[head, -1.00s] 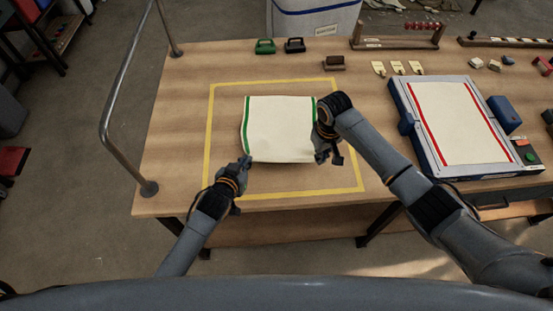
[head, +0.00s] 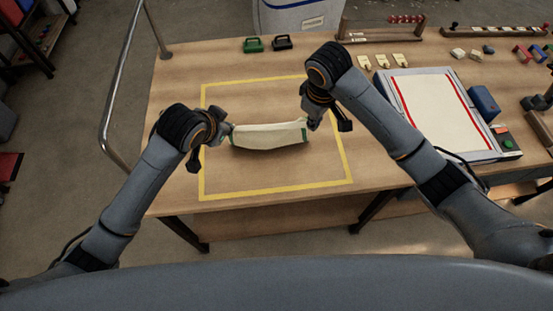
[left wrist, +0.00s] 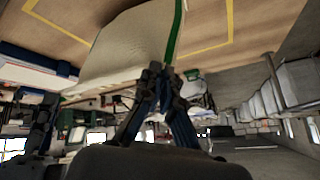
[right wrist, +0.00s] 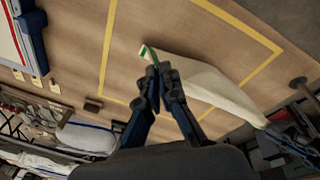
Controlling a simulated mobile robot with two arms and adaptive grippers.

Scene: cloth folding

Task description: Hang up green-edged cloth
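The green-edged cloth (head: 270,136) is cream with green side edges. In the head view it is bunched into a narrow band between my grippers, over the yellow square. My left gripper (head: 229,131) is shut on one end; the left wrist view shows the cloth (left wrist: 130,45) and its green edge at the fingertips (left wrist: 162,70). My right gripper (head: 312,122) is shut on the other end. In the right wrist view a green-tipped corner of the cloth (right wrist: 205,80) pokes out past the fingertips (right wrist: 160,68). A bent metal rail (head: 104,120) stands at the table's left edge.
A red-edged cloth (head: 438,112) lies on a blue-and-white board at the right, beside a blue block (head: 482,101). Green (head: 253,44) and black (head: 283,42) clips sit at the back. The table (head: 178,100) is clear between the yellow square and the rail.

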